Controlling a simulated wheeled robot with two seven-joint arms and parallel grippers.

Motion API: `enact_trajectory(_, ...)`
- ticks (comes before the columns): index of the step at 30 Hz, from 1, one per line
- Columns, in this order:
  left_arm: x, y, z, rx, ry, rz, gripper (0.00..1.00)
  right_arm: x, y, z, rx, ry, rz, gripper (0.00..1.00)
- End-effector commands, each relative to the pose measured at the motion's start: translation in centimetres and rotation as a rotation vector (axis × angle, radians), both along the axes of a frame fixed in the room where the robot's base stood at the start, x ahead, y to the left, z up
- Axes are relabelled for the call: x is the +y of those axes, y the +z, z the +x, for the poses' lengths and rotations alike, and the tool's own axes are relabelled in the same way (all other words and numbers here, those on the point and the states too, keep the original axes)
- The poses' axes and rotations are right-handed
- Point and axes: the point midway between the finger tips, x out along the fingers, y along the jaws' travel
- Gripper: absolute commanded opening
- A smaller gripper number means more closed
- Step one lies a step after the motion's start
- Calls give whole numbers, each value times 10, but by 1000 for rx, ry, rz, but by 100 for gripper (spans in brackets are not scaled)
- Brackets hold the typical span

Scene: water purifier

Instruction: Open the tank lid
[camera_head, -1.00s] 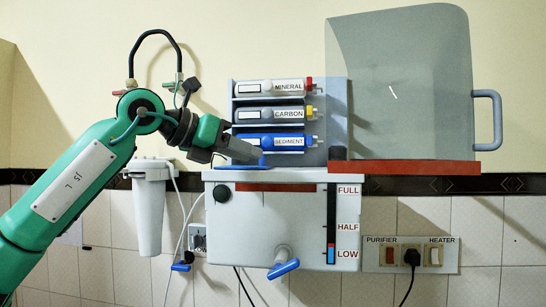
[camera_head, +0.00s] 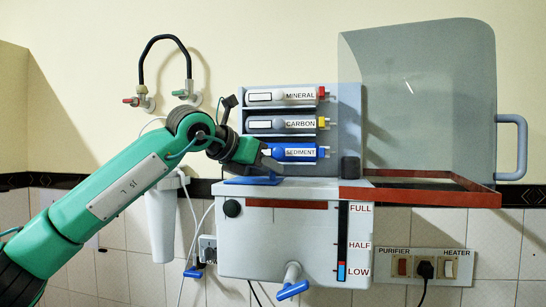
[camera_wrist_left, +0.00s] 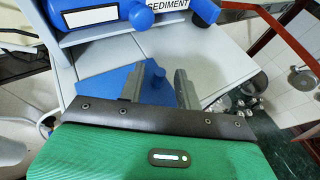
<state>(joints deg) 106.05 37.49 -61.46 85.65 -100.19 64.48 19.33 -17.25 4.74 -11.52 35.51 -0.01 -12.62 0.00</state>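A flat blue lid (camera_head: 243,181) lies on the left part of the white tank's top (camera_head: 285,240). It looks closed. It also shows in the left wrist view (camera_wrist_left: 108,80), with a blue knob (camera_wrist_left: 158,88) seen between the fingers. My left gripper (camera_head: 272,163) is just above the lid, pointing right and down. In the left wrist view its two grey fingers (camera_wrist_left: 161,86) are apart, one on each side of the knob. Whether they touch it, I cannot tell. My right gripper is not in view.
Mineral, carbon and sediment cartridges (camera_head: 287,153) sit in a rack behind the lid, close to my left gripper. A clear cover (camera_head: 425,100) with a grey handle (camera_head: 516,147) stands swung out to the right. A blue-handled tap (camera_head: 292,289) is on the tank's front.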

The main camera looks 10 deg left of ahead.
Motion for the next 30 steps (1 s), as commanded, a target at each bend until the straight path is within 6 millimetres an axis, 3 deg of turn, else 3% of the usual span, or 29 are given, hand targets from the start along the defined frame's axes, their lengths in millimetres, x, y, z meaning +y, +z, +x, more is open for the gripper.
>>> enact_trajectory(6, -11, -7, 17, 2, 0, 0, 34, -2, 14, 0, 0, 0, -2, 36)
enact_trajectory(17, -13, -10, 20, 1, 0, -1, 34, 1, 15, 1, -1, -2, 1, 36)
enact_trajectory(22, -13, -10, 20, 1, 0, -1, 2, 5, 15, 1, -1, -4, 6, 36)
enact_trajectory(30, -13, -10, 20, 0, 0, -4, 0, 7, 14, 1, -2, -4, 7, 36)
